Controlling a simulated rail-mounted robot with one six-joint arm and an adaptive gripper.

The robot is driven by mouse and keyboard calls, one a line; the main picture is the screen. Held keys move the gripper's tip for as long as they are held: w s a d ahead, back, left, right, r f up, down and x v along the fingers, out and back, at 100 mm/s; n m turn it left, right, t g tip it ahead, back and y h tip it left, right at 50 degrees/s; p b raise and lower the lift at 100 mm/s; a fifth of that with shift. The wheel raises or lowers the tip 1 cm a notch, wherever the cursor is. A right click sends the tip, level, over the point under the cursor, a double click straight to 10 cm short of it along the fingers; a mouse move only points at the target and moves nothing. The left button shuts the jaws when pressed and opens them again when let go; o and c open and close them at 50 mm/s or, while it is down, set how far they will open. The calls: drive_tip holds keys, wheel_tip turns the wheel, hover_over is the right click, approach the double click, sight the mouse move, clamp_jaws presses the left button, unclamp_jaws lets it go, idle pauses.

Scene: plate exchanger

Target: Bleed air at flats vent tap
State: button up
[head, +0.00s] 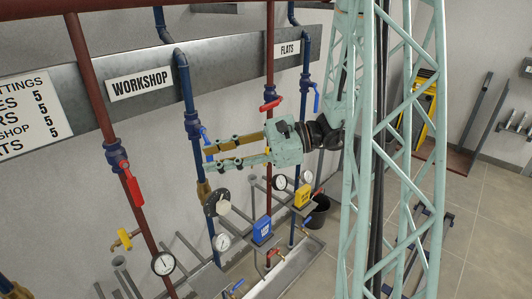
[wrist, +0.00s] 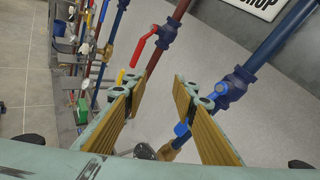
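My gripper (head: 210,154) is open and empty, its two brown-padded fingers level and reaching left in front of the workshop blue pipe. In the wrist view the open fingers (wrist: 158,86) have a clear gap, with grey wall beyond. A small yellow handle (wrist: 120,76) shows beside this red pipe, just beyond the left finger.
The workshop blue pipe (head: 188,92) has a blue lever (head: 206,138). A red lever (head: 133,190) and yellow-handled tap (head: 125,239) are at left.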

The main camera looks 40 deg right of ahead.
drive_tip(key=w+d+f+m+t+h, duration=0.2)
drive_tip(key=d+f+m+t, duration=0.15)
drive_tip(key=d, duration=0.45)
drive_tip(key=w+d+f+m+t+h, duration=0.1)
drive_tip(key=w+d+f+m+t, duration=0.2)
drive_tip(key=d, duration=0.4)
drive_tip(key=m+t+h, duration=0.2)
drive_tip(key=m+h, duration=0.5)
drive_tip(key=h, duration=0.1)
approach(268, 152)
drive_tip(key=s, duration=0.1)
drive_tip(key=s+d, duration=0.1)
drive_tip(key=s, duration=0.1)
drive_tip(key=shift+f+b, duration=0.2)
drive_tip(key=shift+b, duration=0.15)
drive_tip(key=shift+w+a, duration=0.1)
drive_tip(key=shift+w, duration=0.05)
drive_tip(key=shift+w+a+b, duration=0.2)
drive_tip(key=shift+w+a, duration=0.05)
drive_tip(key=shift+w, duration=2)
drive_tip(key=shift+w+a+b, duration=0.25)
drive_tip(key=shift+w+a, duration=0.05)
drive_tip(key=shift+w, duration=1.95)
drive_tip(key=shift+w+a+b, duration=0.2)
drive_tip(key=shift+w+a, duration=0.05)
drive_tip(key=shift+w, duration=1.95)
clamp_jaws()
